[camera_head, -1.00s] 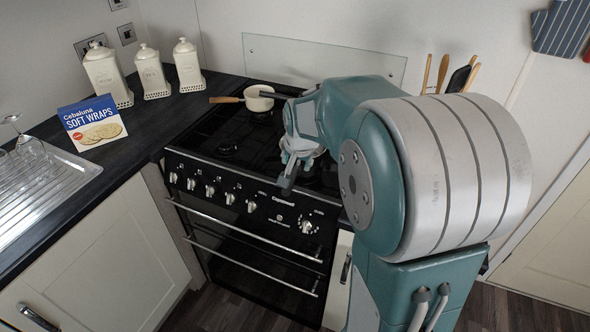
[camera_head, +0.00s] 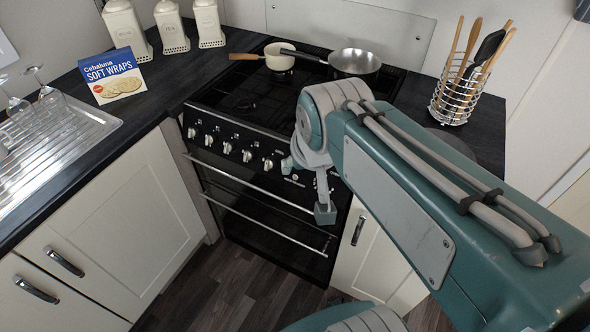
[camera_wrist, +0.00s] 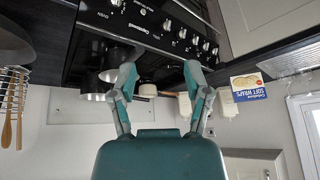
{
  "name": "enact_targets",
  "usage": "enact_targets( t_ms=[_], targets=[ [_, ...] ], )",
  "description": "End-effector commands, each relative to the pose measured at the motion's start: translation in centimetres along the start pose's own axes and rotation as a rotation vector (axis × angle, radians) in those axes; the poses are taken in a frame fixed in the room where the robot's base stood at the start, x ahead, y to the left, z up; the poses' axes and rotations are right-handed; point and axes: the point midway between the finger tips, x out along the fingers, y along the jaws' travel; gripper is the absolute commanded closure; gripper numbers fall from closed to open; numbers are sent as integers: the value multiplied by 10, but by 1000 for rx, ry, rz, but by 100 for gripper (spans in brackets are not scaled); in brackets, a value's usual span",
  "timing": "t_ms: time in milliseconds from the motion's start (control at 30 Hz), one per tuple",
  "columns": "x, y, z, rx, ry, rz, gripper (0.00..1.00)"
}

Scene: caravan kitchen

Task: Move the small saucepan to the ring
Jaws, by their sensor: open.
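The small saucepan (camera_head: 279,60), cream with a wooden handle pointing left, stands at the back of the black hob (camera_head: 215,97). It also shows in the wrist view (camera_wrist: 148,90), beyond the fingers and upside down. A wider steel pan (camera_head: 354,64) stands just right of it at the back of the hob. Burners show on the left of the hob; my arm hides part of its right side. Which ring the task means, I cannot tell. My gripper (camera_head: 307,188) is open and empty in front of the cooker's knobs, well short of the saucepan. Its spread fingers show in the wrist view (camera_wrist: 159,78).
A wire utensil holder (camera_head: 454,101) stands on the right worktop, near a dark round item (camera_head: 459,143) partly behind my arm. White canisters (camera_head: 170,28), a soft wraps box (camera_head: 112,76) and glasses (camera_head: 46,92) by the drainer (camera_head: 62,139) are on the left. A glass splashback (camera_head: 350,29) backs the hob.

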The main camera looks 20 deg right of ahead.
Motion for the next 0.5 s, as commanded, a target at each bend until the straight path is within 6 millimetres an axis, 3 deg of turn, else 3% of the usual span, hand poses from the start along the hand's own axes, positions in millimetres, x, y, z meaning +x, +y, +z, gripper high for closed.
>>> enact_targets(
  t_ms=[100, 200, 500],
  targets=[
    [-9, -7, 34, -113, 11, -23, 38],
    [-11, -9, 49, -168, 13, -34, 38],
    [-12, -10, 55, -189, 13, -37, 38]
  ],
)
